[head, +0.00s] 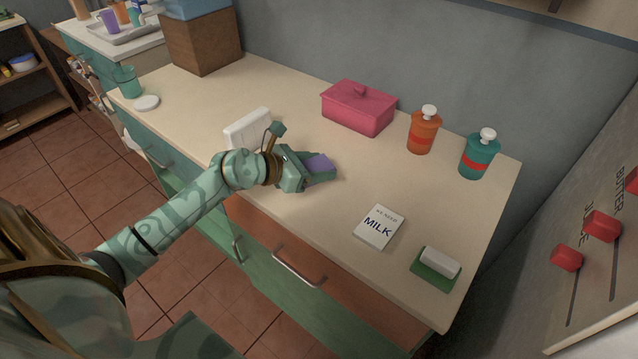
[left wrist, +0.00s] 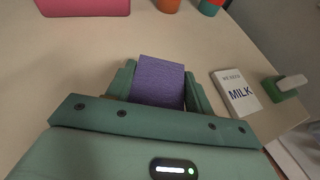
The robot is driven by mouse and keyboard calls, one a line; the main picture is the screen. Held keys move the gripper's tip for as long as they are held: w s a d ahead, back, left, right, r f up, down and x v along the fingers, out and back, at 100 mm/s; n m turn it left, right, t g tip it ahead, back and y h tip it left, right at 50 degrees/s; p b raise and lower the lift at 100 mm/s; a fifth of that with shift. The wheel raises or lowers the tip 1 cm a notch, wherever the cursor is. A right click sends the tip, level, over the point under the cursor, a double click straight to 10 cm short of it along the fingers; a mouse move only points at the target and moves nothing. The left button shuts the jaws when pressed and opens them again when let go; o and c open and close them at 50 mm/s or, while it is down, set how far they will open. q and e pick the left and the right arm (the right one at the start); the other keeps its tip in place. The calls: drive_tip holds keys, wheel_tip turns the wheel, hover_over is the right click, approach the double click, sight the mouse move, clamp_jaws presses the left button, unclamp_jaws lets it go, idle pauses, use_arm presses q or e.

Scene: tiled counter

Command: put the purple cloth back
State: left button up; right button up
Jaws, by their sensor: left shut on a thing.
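The purple cloth (head: 318,162) is a small folded piece between the fingers of my left gripper (head: 322,170), over the middle of the counter. In the left wrist view the cloth (left wrist: 160,82) stands between both fingers, and my left gripper (left wrist: 160,90) is shut on it. I cannot tell whether the cloth touches the counter. My right gripper is not in view.
A white box (head: 248,128) stands just behind my left wrist. A pink lidded box (head: 358,107), orange bottle (head: 423,135) and teal bottle (head: 477,157) stand at the back. A milk note (head: 379,227) and a green-and-white block (head: 436,268) lie right. The counter between is clear.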

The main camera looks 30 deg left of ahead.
use_arm(q)
drive_tip(key=shift+w+a+f, duration=0.25)
drive_tip(key=shift+f, duration=0.2)
drive_tip(key=f, duration=0.1)
drive_tip(key=f+b, duration=0.2)
drive_tip(key=f, duration=0.1)
drive_tip(key=shift+w+a, duration=0.3)
drive_tip(key=shift+r, duration=0.1)
drive_tip(key=o, duration=0.9)
drive_tip(key=shift+o, duration=0.2)
